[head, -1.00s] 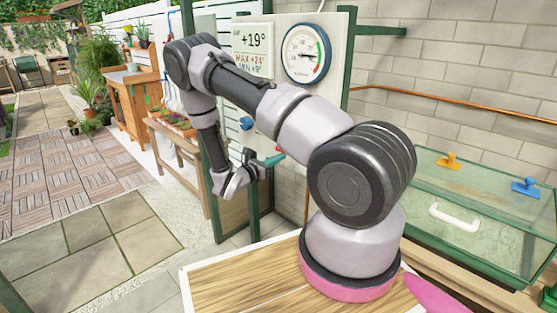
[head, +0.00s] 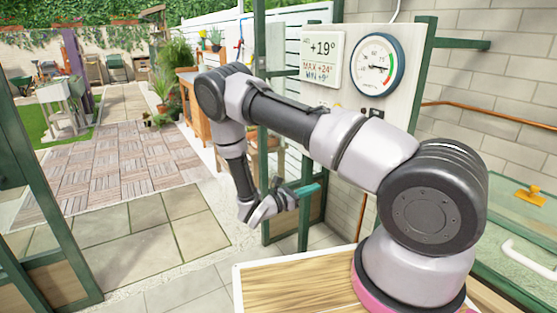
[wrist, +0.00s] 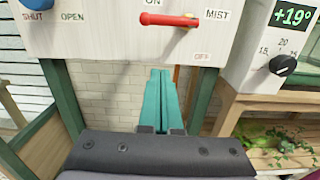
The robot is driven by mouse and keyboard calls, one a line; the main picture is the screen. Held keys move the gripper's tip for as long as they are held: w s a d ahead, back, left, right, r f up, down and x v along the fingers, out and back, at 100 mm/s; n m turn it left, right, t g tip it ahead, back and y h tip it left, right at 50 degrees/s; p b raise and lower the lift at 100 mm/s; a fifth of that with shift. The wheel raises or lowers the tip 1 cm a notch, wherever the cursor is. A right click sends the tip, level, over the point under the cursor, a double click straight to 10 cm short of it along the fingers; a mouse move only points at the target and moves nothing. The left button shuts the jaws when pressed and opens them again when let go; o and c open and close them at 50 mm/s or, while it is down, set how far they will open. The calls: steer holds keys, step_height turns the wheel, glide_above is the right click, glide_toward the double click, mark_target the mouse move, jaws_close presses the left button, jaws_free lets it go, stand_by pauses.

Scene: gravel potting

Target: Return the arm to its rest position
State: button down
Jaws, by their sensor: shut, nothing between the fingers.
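My arm stands on its base at the right of the head view. It reaches up and left, then bends down at the elbow. My gripper (head: 312,190) hangs low in front of the green posts, its teal fingers pointing right. In the wrist view the two teal fingers (wrist: 162,100) lie together, shut and empty. They point at a brick wall, below a white panel (wrist: 100,40) with a red lever (wrist: 165,20). The lever looks clear of the fingertips.
A round dial (head: 377,66) and a display (head: 322,58) are on the wall board behind my arm. A green door frame (head: 45,215) stands at the left. Open paving (head: 130,225) lies left of my gripper. A glass case (head: 520,220) is at the right.

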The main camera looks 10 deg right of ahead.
steer(key=s+d+r+m+g+y, duration=0.1)
steer(key=s+r+m+g+y, duration=0.35)
steer(key=r+m, duration=0.5)
steer(key=s+d+r+m+g+y, duration=0.1)
steer(key=s+r+m+g+y, duration=0.4)
steer(key=r, duration=0.7)
steer(key=s+a+r+m+t+y, duration=0.2)
steer(key=s+r+m+t+y, duration=0.3)
steer(key=r, duration=0.5)
steer(key=s+a+r+m+t+y, duration=0.3)
steer(key=s+r+m+t+y, duration=0.2)
steer(key=r, duration=0.6)
steer(key=s+m, duration=0.1)
steer(key=s, duration=0.1)
steer(key=shift+s+a+r+t, duration=0.2)
steer(key=shift+s+a+t, duration=0.15)
